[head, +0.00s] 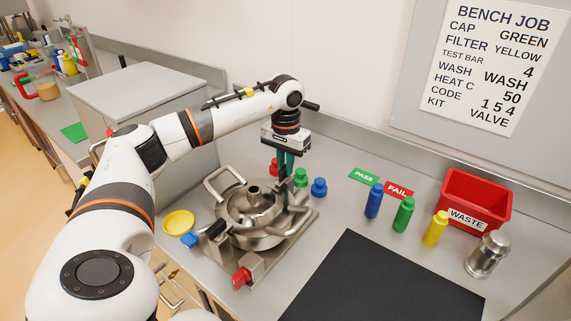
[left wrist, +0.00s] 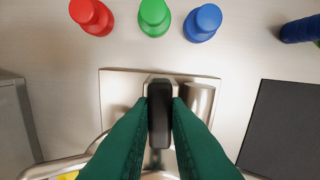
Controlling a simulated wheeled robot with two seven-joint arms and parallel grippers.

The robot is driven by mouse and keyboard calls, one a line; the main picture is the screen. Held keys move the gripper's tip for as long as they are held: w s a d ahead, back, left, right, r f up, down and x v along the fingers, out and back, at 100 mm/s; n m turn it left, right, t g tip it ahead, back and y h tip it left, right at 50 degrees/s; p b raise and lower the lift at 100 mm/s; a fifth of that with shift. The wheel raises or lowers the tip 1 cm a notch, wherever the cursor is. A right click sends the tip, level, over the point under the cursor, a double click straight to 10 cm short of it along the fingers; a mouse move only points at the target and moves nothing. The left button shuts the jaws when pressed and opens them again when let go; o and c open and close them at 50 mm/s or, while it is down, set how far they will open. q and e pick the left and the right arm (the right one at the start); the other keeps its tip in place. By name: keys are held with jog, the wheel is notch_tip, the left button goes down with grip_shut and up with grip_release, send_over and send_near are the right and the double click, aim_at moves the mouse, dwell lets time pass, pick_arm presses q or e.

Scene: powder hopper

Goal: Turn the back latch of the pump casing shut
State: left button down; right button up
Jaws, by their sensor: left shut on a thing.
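The metal pump casing (head: 250,238) stands on a steel base plate on the bench, with a round lid and looped handles. My left gripper (head: 286,178) points straight down at its back right side. In the left wrist view, the green fingers (left wrist: 158,120) are shut on the black handle of the back latch (left wrist: 159,112), one finger on each side. The handle stands over the base plate, beside a metal block (left wrist: 199,101). The fingers hide much of the latch in the head view, so its turn angle cannot be told. My right gripper is not in view.
Red, green (head: 300,177) and blue (head: 319,187) caps stand just behind the casing. A yellow dish (head: 178,222) and a blue piece (head: 190,240) lie left. Several bottles, a metal canister (head: 487,254) and a red waste bin (head: 448,188) stand right. A black mat (head: 385,285) lies clear in front.

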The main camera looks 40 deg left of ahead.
aim_at(285, 167)
pick_arm(q)
jog(key=shift+r+m, duration=0.1)
jog(key=shift+m, duration=0.4)
jog(key=c, duration=1.4)
grip_release()
notch_tip(285, 167, up, 12)
jog(key=shift+b, duration=0.4)
